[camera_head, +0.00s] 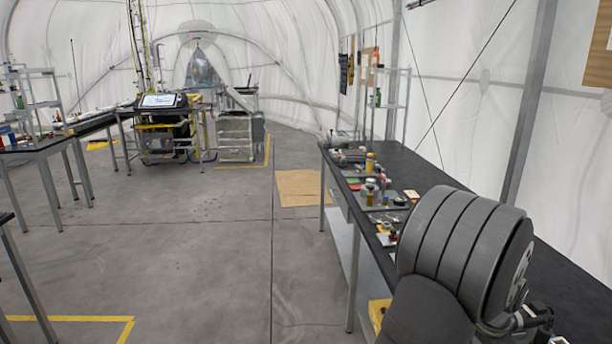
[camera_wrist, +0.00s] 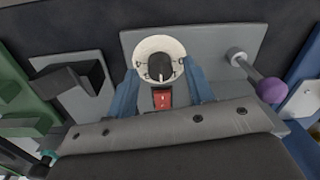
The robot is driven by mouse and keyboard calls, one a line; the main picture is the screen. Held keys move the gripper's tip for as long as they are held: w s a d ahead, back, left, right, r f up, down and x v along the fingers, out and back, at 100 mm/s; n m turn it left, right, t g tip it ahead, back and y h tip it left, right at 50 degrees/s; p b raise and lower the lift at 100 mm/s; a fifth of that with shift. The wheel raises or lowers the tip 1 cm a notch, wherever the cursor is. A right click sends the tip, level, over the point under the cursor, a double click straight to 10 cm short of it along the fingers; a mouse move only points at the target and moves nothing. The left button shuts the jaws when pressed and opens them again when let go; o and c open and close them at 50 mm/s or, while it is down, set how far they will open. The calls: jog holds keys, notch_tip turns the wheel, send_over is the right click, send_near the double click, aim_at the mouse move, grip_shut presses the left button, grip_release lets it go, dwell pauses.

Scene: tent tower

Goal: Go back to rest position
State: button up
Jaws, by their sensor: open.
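In the wrist view my gripper (camera_wrist: 161,76) is open, with one blue finger on each side. A white round part (camera_wrist: 153,45) with a dark centre sits on a grey plate (camera_wrist: 208,40) between and beyond the fingertips. A red piece (camera_wrist: 162,98) shows between the fingers, nearer the palm. I cannot tell whether the fingers touch the white part. My gripper is not clearly visible in the head view, where my grey arm covers the right foreground.
A long dark workbench (camera_head: 345,163) with small parts runs along the right wall. In the wrist view, a purple knob (camera_wrist: 271,90) on a rod stands right of the gripper and a dark block (camera_wrist: 72,83) stands left. Open floor (camera_head: 200,240) lies left of the bench.

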jog(key=shift+f, duration=0.35)
notch_tip(320, 180, up, 18)
notch_tip(320, 180, down, 18)
jog(key=shift+r, duration=0.1)
jog(key=shift+f, duration=0.2)
jog(key=n, duration=0.4)
jog(key=shift+r, duration=0.1)
jog(key=n, duration=1.2)
jog(key=shift+w+n, duration=0.1)
jog(key=shift+n, duration=0.2)
